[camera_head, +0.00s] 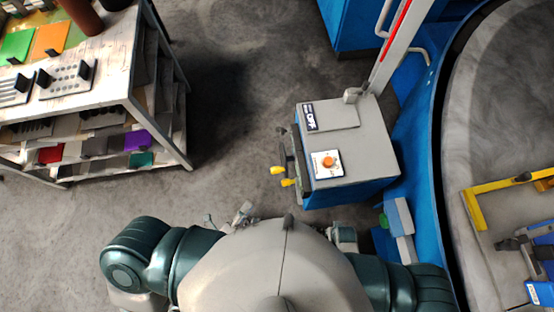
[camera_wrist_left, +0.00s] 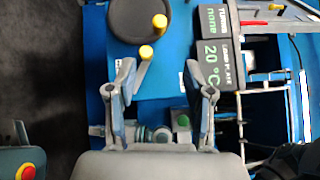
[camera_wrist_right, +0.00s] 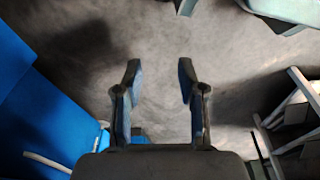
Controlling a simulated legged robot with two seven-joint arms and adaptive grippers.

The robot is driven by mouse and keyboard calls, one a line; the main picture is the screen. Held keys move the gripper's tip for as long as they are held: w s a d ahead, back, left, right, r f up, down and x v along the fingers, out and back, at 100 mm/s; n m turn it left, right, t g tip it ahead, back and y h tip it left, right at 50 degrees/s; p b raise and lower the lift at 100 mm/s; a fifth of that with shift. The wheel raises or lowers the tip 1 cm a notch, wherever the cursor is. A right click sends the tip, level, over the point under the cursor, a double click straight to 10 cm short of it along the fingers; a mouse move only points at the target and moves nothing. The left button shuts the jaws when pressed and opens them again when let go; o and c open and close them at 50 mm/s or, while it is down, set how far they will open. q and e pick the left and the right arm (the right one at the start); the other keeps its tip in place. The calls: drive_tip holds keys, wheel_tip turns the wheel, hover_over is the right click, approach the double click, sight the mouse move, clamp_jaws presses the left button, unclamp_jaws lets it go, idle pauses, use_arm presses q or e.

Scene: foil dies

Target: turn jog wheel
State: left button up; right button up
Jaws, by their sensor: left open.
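The jog wheel is a dark round disc (camera_wrist_left: 128,22) on the blue console front, at the top of the left wrist view, with a yellow handle (camera_wrist_left: 160,21) on it. A second yellow knob (camera_wrist_left: 146,52) sits just below the disc. In the head view the yellow handles (camera_head: 277,170) stick out from the console's left side. My left gripper (camera_wrist_left: 159,70) is open and empty, with the second knob just beyond its fingertips; in the head view it (camera_head: 227,212) is small, below and left of the handles. My right gripper (camera_wrist_right: 159,66) is open and empty above the floor.
The console (camera_head: 365,148) has an orange button (camera_head: 327,161) on top. A display (camera_wrist_left: 219,52) reads 20 °C. A green button (camera_wrist_left: 183,120) shows between my left fingers. A shelf rack (camera_head: 125,93) stands at the left. Grey floor (camera_head: 235,100) between rack and console is clear.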

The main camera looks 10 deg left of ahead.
use_arm(q)
approach(275, 172)
drive_tip(key=w, duration=0.2)
drive_tip(key=x, duration=0.8)
drive_tip(key=shift+s+d+f+p, duration=0.1)
drive_tip(key=shift+d+f+p, duration=0.2)
drive_tip(key=shift+d+f, duration=0.15)
drive_tip(key=shift+w, duration=0.3)
drive_tip(key=shift+w+a, duration=0.15)
drive_tip(key=shift+a, duration=0.3)
drive_tip(key=shift+d, duration=0.25)
drive_tip(key=c, duration=0.7)
drive_tip(key=shift+d, duration=0.15)
clamp_jaws()
drive_tip(key=shift+r, duration=0.1)
use_arm(e)
drive_tip(key=shift+s+d+f, duration=0.1)
drive_tip(key=shift+s+f, duration=0.3)
drive_tip(key=shift+f, duration=0.45)
